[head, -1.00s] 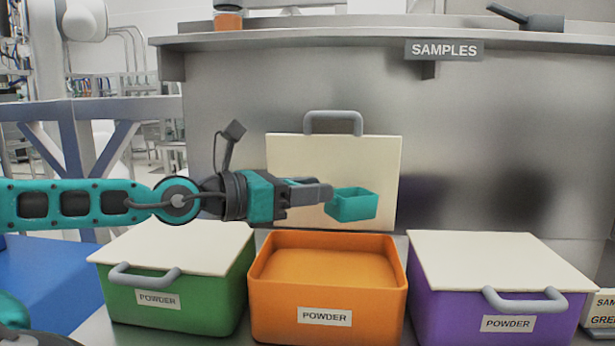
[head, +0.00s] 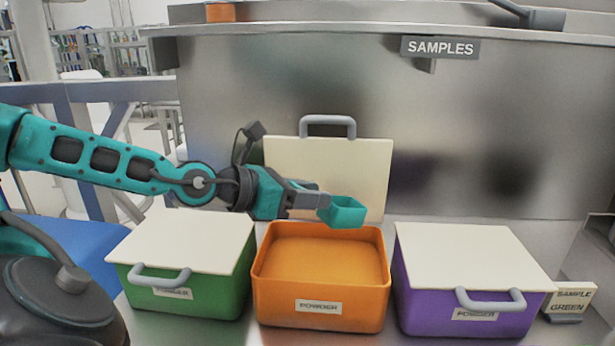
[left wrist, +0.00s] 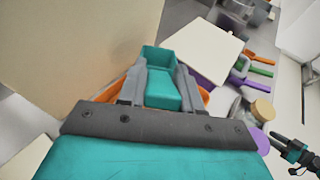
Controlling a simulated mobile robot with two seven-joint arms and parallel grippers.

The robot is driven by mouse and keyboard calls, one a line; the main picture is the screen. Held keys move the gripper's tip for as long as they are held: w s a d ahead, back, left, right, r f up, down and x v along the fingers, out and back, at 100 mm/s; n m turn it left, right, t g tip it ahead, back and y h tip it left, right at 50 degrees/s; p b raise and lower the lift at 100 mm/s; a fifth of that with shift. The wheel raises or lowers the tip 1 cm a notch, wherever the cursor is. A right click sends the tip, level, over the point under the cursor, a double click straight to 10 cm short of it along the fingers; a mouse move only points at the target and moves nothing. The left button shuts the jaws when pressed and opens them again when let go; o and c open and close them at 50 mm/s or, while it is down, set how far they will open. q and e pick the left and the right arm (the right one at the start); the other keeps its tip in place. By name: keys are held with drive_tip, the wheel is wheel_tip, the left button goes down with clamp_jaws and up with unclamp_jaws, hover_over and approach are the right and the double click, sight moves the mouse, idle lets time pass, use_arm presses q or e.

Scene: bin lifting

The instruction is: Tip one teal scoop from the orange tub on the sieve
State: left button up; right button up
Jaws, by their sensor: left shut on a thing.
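The teal scoop (head: 345,212) is held in my left gripper (head: 318,199), above the back part of the orange tub (head: 320,307). The tub is open and holds orange powder (head: 325,257) with a fairly level surface. In the left wrist view the gripper (left wrist: 160,85) is shut on the teal scoop (left wrist: 161,60), whose cup lies beyond the fingertips. I cannot tell whether the scoop has powder in it. I cannot make out the sieve for certain.
A green tub (head: 190,302) with a white lid stands left of the orange tub, a lidded purple tub (head: 470,317) right of it. A white lid (head: 330,170) leans upright behind. A sign (head: 572,300) reads SAMPLE GREEN. The left wrist view shows several coloured handles (left wrist: 262,70) on the right.

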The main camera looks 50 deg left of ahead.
sight(324, 215)
use_arm(q)
drive_tip(key=shift+a+r+g+p, duration=0.15)
drive_tip(key=shift+g+p, duration=0.15)
drive_tip(key=shift+p, duration=0.35)
drive_tip(key=shift+w+r+g+p, duration=0.15)
drive_tip(key=shift+g+p, duration=0.25)
drive_tip(key=shift+p, duration=0.35)
drive_tip(key=shift+d+f, duration=0.2)
drive_tip(key=shift+f, duration=1)
drive_tip(key=shift+w+f+b, duration=0.1)
drive_tip(key=shift+f+b, duration=0.45)
drive_tip(key=shift+f, duration=0.35)
wheel_tip(324, 215, down, 8)
drive_tip(key=b, duration=0.6)
drive_tip(key=shift+r, duration=0.2)
